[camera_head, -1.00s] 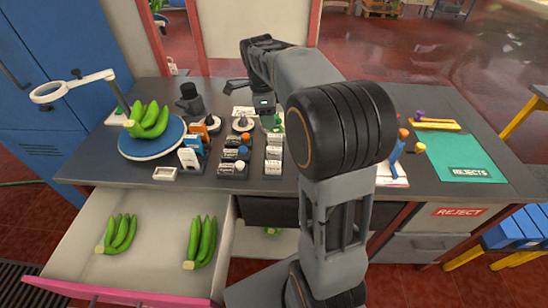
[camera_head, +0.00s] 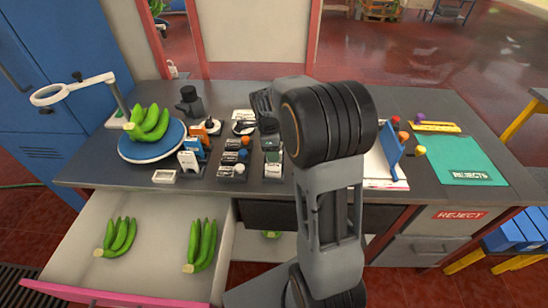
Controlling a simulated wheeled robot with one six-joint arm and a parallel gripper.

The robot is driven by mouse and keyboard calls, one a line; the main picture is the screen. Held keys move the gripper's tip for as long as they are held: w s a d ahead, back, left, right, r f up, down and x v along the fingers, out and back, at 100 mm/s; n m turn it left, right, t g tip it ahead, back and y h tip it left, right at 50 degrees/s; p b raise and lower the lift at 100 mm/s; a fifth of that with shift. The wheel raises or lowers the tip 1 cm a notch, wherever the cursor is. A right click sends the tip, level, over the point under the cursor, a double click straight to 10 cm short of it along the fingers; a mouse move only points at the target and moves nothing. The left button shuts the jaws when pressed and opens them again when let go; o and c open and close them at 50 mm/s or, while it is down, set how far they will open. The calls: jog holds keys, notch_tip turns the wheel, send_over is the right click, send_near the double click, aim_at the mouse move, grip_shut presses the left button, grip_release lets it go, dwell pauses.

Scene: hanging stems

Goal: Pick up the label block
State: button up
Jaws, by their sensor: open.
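Small dark blocks with white printed faces, looking like label blocks, stand in two rows on the grey bench. The right row of label blocks (camera_head: 273,170) is partly covered by my wrist and gripper. I cannot tell which one is the label block of the task. My gripper (camera_head: 270,150) is over the far part of the right row, open. Its fingertips are small and hard to make out, and I cannot tell whether they touch a block.
A blue round plate (camera_head: 135,153) with green bananas and a magnifier stand (camera_head: 75,88) are at the left. White, blue and orange cards (camera_head: 190,160) stand left of the rows. A blue upright panel (camera_head: 391,145) and green rejects mat (camera_head: 462,160) are right. An open drawer (camera_head: 155,215) holds bananas.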

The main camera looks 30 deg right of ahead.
jog(key=shift+f, duration=0.5)
jog(key=shift+c, duration=0.4)
grip_shut()
